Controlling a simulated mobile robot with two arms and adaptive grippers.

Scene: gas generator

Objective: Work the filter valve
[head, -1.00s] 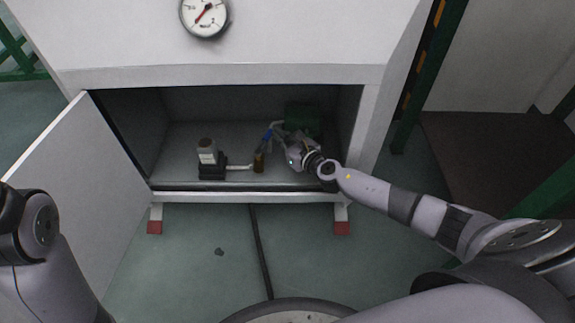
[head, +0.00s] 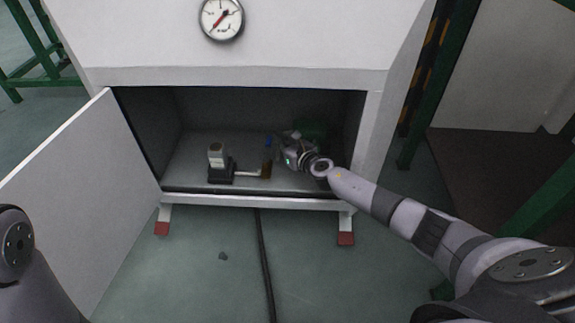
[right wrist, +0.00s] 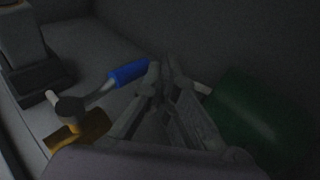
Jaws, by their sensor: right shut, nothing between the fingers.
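The filter valve is inside the open cabinet, with a brass body (head: 266,170) and a blue lever handle (head: 268,141). In the right wrist view the brass body (right wrist: 82,130) sits low on the left, and the blue handle (right wrist: 129,72) reaches toward my fingertips. My right gripper (head: 284,136) is inside the cabinet just right of the handle. In the right wrist view its fingers (right wrist: 165,68) are shut and empty, close to the handle's end; I cannot tell whether they touch it. My left gripper is out of view.
A black-based filter unit (head: 218,170) with a pale top stands left of the valve, joined by a pipe. A green cylinder (right wrist: 245,110) lies right of my gripper. The cabinet door (head: 85,200) stands open at left. A gauge (head: 222,18) is above.

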